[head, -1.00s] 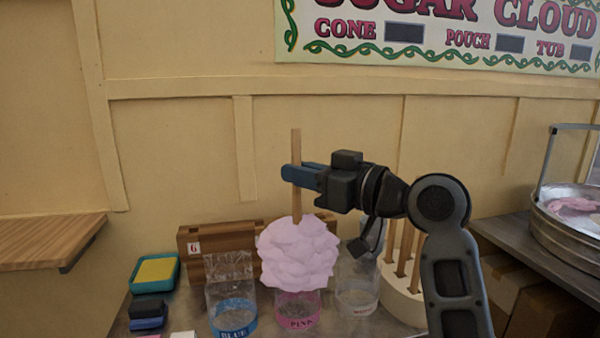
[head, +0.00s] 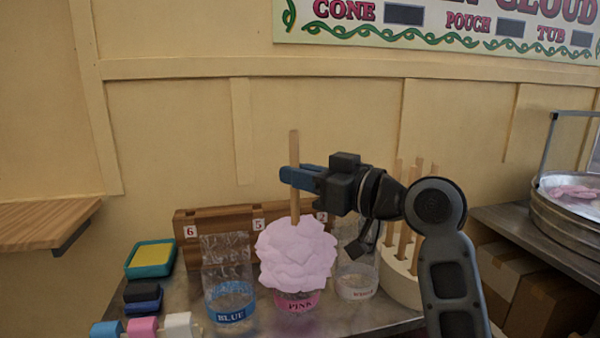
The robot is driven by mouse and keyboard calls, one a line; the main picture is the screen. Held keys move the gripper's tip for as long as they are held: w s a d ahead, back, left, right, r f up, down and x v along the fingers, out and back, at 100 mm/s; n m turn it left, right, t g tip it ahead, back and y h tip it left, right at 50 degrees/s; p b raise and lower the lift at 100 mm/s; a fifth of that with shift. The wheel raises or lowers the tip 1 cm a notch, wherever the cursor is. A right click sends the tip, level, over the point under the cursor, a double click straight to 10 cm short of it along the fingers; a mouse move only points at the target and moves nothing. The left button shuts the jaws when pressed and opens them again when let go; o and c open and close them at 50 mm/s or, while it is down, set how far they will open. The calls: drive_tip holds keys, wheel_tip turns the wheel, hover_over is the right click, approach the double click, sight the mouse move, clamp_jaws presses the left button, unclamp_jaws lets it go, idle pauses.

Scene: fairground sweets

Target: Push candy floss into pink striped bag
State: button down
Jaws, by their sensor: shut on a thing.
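My gripper (head: 297,178) is shut on a wooden stick (head: 295,150), which it holds upright. The pale pink candy floss (head: 297,252) hangs at the stick's lower end. Directly below it is the pink-banded bag (head: 297,301), labelled PINK. The floss hides the bag's mouth and upper walls. Its lower edge overlaps the bag in the picture; I cannot tell how much of it is inside. No stripes can be made out on the bag.
A clear BLUE bag (head: 231,305) stands close left, and a clear white-labelled bag (head: 357,285) close right. Behind is a numbered wooden rack (head: 215,219). A stick holder (head: 402,285) stands right. A yellow sponge tray (head: 151,257) and coloured blocks (head: 142,326) lie left.

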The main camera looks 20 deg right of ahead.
wheel_tip(320, 180, down, 7)
drive_tip(key=b, duration=0.5)
idle(0.3)
drive_tip(key=shift+r, duration=0.2)
idle(0.7)
